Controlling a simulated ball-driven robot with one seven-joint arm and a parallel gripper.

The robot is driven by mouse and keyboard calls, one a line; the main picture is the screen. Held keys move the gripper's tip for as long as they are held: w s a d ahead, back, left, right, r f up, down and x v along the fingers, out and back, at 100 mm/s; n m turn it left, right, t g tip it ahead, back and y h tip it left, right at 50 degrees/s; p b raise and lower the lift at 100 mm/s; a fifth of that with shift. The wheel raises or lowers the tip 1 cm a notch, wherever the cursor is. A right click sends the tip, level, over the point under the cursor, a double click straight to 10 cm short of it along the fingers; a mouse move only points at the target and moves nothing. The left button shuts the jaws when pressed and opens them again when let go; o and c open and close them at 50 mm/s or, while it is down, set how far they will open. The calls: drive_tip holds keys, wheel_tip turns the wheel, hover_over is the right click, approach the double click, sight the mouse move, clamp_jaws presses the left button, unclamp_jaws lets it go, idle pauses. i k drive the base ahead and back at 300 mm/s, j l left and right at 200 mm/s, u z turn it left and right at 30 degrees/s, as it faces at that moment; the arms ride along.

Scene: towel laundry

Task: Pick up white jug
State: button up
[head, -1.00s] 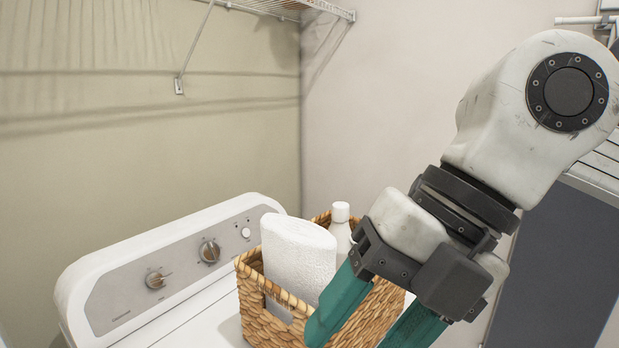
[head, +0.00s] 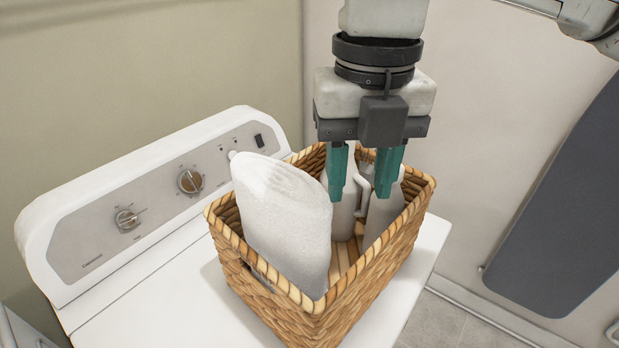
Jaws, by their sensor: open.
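A white jug (head: 345,217) stands inside a woven basket (head: 262,280). A looped white handle shows between my fingers; I cannot tell for sure which white container it belongs to. A second white container (head: 383,218) is just right of it. My gripper (head: 360,192) points straight down into the basket. Its two teal fingers are open, one in front of each white container, and they hide the upper parts of both. I cannot tell whether the fingers touch anything.
A folded white towel (head: 283,215) stands upright in the basket's left side. The basket sits on a white washer (head: 160,300) whose control panel (head: 150,205) rises at the back left. A dark grey board (head: 565,220) is at the right wall.

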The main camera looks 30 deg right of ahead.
sight(346, 214)
drive_tip(key=i+l+u, duration=0.3)
drive_tip(key=l+u, duration=0.15)
drive_tip(key=l, duration=0.65)
drive_tip(key=i+l+u, duration=0.1)
drive_tip(key=l+u, duration=0.4)
drive_tip(key=l, duration=0.6)
drive_tip(key=k+l+u, duration=0.1)
drive_tip(key=l+u, duration=0.35)
drive_tip(key=l, duration=0.65)
